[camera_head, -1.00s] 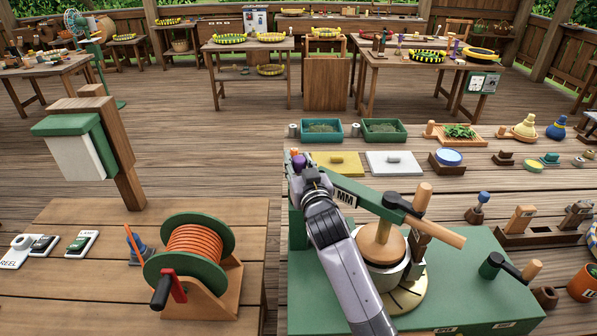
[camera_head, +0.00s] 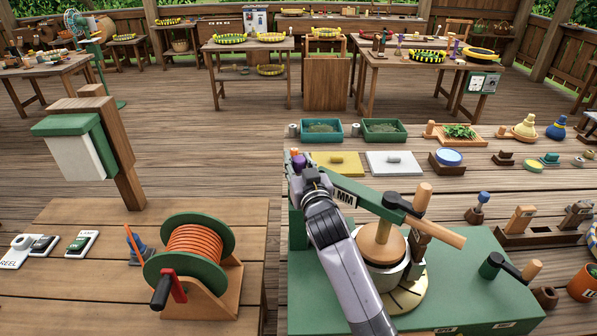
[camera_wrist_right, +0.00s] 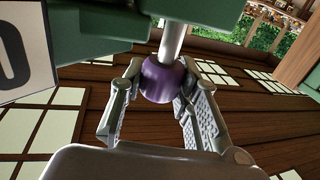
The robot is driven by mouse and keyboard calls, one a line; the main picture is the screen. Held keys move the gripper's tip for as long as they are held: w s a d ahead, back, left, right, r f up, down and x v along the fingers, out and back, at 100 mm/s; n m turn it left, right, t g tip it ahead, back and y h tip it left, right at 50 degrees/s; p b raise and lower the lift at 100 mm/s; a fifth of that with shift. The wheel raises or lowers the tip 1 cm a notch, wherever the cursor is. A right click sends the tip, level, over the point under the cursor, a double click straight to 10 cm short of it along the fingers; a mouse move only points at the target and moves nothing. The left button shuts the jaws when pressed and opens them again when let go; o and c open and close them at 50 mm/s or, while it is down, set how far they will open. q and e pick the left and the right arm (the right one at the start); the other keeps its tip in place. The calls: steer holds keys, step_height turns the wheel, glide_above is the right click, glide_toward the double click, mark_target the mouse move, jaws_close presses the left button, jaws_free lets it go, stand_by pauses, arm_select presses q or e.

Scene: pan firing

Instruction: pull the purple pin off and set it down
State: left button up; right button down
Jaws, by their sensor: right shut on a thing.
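The purple pin (camera_wrist_right: 163,78) shows as a rounded purple knob on a pale metal rod in the right wrist view, between the two fingers. In the head view a small bit of purple (camera_head: 298,161) shows at the far left corner of the green press, just past my wrist. My right gripper (camera_wrist_right: 165,90) is shut on the pin. In the head view the right gripper (camera_head: 303,168) is mostly hidden behind its own wrist. The rod runs up beside green parts in the wrist view; its far end is out of sight. My left gripper is not in view.
The green press (camera_head: 460,270) holds a pot (camera_head: 384,277) under a wooden plunger and lever (camera_head: 436,226), close right of my right arm. Yellow (camera_head: 331,165) and white (camera_head: 393,164) plates lie behind. A cable reel (camera_head: 193,260) stands left on the wooden table (camera_head: 95,285).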

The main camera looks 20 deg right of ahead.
steer(key=shift+r, duration=0.2)
stand_by(0.4)
steer(key=shift+r+p, duration=3.8)
steer(key=shift+r, duration=1.55)
steer(key=shift+r, duration=0.15)
steer(key=shift+r, duration=1.9)
